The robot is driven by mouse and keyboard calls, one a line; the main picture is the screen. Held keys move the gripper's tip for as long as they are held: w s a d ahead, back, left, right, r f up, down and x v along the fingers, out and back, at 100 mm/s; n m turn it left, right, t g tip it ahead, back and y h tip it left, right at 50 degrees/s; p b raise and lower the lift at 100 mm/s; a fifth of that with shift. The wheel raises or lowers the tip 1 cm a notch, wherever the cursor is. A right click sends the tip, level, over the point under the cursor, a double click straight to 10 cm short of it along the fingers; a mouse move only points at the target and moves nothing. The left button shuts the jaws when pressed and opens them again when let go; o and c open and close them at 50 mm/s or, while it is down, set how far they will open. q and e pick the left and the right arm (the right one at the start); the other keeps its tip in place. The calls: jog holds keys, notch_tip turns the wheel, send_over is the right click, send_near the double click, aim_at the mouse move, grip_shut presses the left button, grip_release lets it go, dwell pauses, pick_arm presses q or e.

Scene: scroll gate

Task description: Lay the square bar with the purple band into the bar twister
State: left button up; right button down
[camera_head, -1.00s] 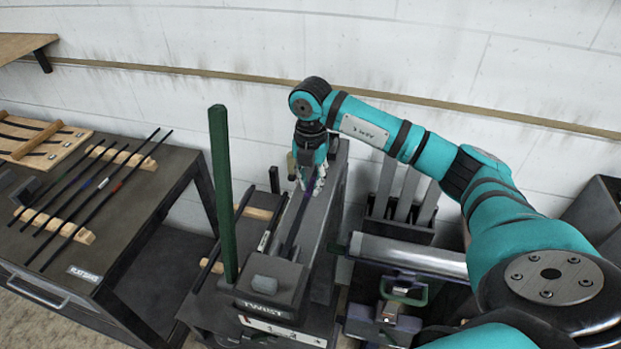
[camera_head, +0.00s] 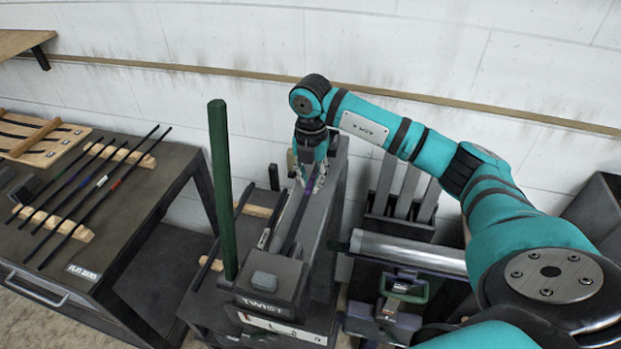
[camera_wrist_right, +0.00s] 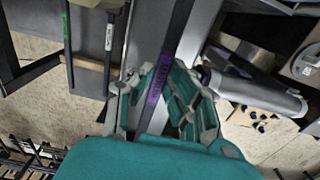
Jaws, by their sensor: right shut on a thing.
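The square bar with the purple band (camera_wrist_right: 155,92) lies between the fingers of my right gripper (camera_wrist_right: 163,100), which is shut on it at the band. In the head view the dark bar (camera_head: 295,220) runs along the top of the bar twister (camera_head: 272,282), the machine marked TWIST with a tall green lever (camera_head: 222,190). My right gripper (camera_head: 309,180) is over the twister's far part. Whether the bar rests fully in the twister or hangs slightly above it, I cannot tell. My left gripper is not in view.
At left, a dark bench (camera_head: 130,215) marked FLAT BARS holds several thin bars on wooden rests. More bars lie on wooden rests (camera_head: 258,211) left of the twister. A grey cylinder machine (camera_head: 410,252) stands close at the right. A wall is behind.

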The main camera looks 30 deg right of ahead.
jog(key=shift+f, duration=0.2)
dwell(0.5)
jog(key=c, duration=1.2)
grip_release()
notch_tip(320, 180, up, 12)
